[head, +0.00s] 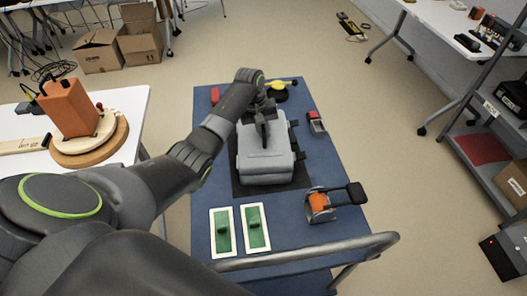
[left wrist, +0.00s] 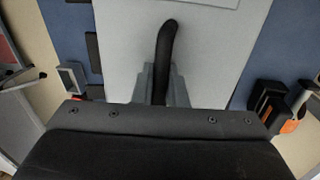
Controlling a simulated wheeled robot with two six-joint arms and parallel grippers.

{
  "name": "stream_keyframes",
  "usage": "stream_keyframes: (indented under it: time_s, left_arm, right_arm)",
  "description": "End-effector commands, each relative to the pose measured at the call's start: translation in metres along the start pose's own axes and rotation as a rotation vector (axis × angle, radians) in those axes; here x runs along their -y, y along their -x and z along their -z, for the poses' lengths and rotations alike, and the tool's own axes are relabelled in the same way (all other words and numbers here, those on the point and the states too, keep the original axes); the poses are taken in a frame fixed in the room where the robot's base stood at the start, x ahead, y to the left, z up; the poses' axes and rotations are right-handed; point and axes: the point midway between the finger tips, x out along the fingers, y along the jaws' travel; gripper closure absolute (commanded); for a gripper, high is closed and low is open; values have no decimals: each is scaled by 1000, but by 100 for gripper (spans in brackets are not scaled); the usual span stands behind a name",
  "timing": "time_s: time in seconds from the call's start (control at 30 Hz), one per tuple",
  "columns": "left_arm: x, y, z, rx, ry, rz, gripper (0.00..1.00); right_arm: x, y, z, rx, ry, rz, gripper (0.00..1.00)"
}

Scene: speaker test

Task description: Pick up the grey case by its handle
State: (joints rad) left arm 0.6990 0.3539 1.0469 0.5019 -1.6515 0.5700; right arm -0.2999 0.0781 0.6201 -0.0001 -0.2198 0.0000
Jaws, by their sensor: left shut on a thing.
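The grey case (head: 266,163) is on a dark mat on the blue cart top, and I cannot tell whether it is raised at all. Its black handle (head: 265,132) stands up from its top. My left gripper (head: 265,112) is above the case and shut on the handle. In the left wrist view the curved black handle (left wrist: 167,42) runs between the two grey fingers (left wrist: 162,88), with the pale top of the case (left wrist: 215,50) behind. My right gripper is not in view.
The blue cart (head: 325,170) also carries two green switches (head: 222,231) in white frames, an orange-and-grey device (head: 319,204), a red-and-grey item (head: 316,122) and a yellow-and-black item (head: 279,90). A metal push rail (head: 320,252) crosses the near end. A white table (head: 125,110) stands left.

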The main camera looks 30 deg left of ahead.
Motion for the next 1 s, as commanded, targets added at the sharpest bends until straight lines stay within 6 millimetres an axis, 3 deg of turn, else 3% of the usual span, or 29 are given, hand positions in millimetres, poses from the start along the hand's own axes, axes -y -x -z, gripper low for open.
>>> stream_keyframes:
  time_s: [0.47, 1.0]
  left_arm:
    - [-3, 9, 2, -8, -3, -4, 100]
    - [-19, 89, 2, -10, -3, -5, 100]
  right_arm:
    - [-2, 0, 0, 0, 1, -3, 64]
    - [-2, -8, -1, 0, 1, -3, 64]
